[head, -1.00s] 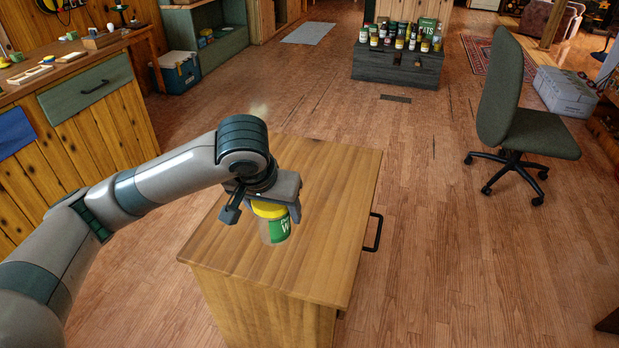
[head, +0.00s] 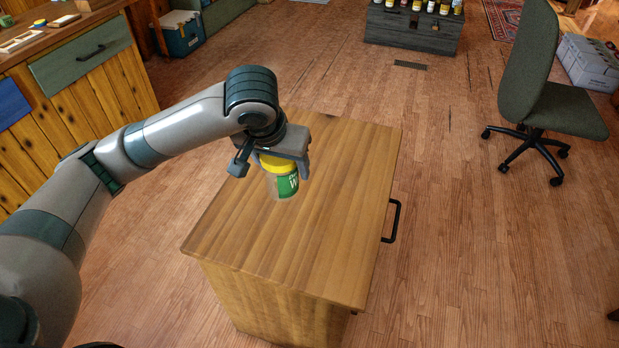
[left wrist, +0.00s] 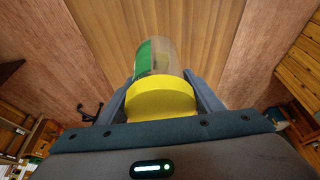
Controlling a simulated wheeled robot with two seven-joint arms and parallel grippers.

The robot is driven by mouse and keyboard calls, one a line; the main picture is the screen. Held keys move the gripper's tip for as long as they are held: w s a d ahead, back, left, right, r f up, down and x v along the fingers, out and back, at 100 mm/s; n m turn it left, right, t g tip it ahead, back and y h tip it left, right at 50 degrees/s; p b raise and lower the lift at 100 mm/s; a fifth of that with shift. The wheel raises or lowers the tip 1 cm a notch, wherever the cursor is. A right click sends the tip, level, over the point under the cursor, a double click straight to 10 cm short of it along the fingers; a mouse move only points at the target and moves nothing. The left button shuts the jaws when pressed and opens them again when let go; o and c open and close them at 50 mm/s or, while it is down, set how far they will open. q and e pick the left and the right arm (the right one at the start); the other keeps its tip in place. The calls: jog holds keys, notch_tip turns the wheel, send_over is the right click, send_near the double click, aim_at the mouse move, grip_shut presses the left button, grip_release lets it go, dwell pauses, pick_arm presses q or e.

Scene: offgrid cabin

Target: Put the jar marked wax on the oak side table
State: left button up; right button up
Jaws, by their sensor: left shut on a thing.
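I cannot tell whether the jar's base touches the tabletop. My right gripper is not in view.
The rest of the tabletop is bare. A black handle (head: 393,221) sticks out from the table's right side. A dark chest (head: 412,30) with several jars stands at the back. An office chair (head: 545,100) is at the right, a wooden counter (head: 80,85) at the left.

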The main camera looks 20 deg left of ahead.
pick_arm(q)
jog(key=shift+w, duration=0.2)
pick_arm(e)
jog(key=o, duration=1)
pick_arm(q)
jog(key=w+d+f, duration=0.2)
jog(key=w+f, duration=0.2)
jog(key=w, duration=0.5)
jog(key=w+d+f+b, duration=0.1)
jog(key=w+d+f, duration=0.1)
jog(key=w+f, duration=0.3)
jog(key=w, duration=0.4)
jog(key=shift+w+d+f+b, duration=0.15)
jog(key=shift+w+d+b, duration=0.1)
jog(key=shift+b, duration=0.05)
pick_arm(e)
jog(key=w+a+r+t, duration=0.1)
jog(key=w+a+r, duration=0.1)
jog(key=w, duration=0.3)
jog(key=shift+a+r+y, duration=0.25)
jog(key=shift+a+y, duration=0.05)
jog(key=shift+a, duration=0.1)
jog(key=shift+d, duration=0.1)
